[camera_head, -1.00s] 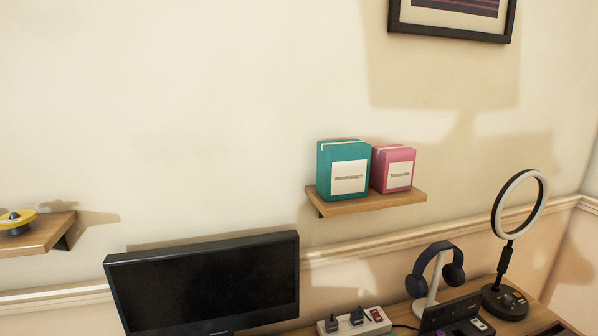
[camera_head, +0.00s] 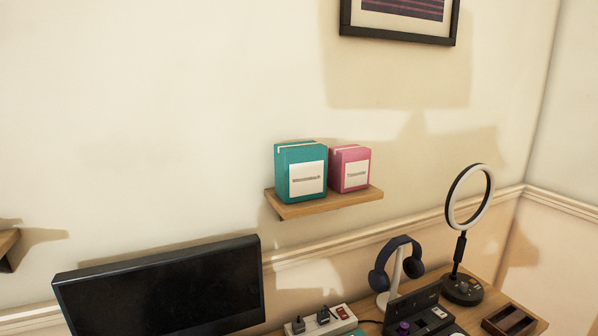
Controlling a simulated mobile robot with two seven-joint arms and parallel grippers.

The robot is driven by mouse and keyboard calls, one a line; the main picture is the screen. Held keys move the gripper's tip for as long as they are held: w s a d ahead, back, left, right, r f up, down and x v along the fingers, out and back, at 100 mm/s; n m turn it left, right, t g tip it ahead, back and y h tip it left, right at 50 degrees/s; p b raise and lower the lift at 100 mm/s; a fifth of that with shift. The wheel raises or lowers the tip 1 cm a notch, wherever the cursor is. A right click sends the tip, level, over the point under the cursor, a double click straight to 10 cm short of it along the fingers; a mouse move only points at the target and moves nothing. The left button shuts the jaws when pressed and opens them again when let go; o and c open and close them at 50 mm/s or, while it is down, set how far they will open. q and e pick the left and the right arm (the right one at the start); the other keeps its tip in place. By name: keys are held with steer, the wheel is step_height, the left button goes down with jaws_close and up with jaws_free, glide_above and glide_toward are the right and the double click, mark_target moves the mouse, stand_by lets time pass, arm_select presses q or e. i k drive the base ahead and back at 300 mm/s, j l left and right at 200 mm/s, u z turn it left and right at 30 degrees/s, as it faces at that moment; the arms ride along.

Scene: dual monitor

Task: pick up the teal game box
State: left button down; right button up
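The teal game box (camera_head: 284,183) stands upright on the left part of a small wooden wall shelf (camera_head: 310,206). It has a white label on its front. A smaller pink box (camera_head: 350,155) stands close beside it on the right. Neither of my grippers is in view.
Below the shelf are a black monitor (camera_head: 165,290), a power strip (camera_head: 320,320), headphones on a white stand (camera_head: 397,262) and a ring light (camera_head: 468,207). A wooden tray (camera_head: 510,320) lies at the right. The wall around the boxes is clear; a framed picture (camera_head: 398,20) hangs above.

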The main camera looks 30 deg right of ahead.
mark_target(301, 167)
steer(key=k+l+z, duration=0.2)
steer(key=l+z, duration=0.15)
steer(key=l, duration=0.55)
steer(key=l+z, duration=0.4)
steer(key=l, duration=0.5)
steer(key=l+z, duration=0.35)
steer(key=l, duration=0.6)
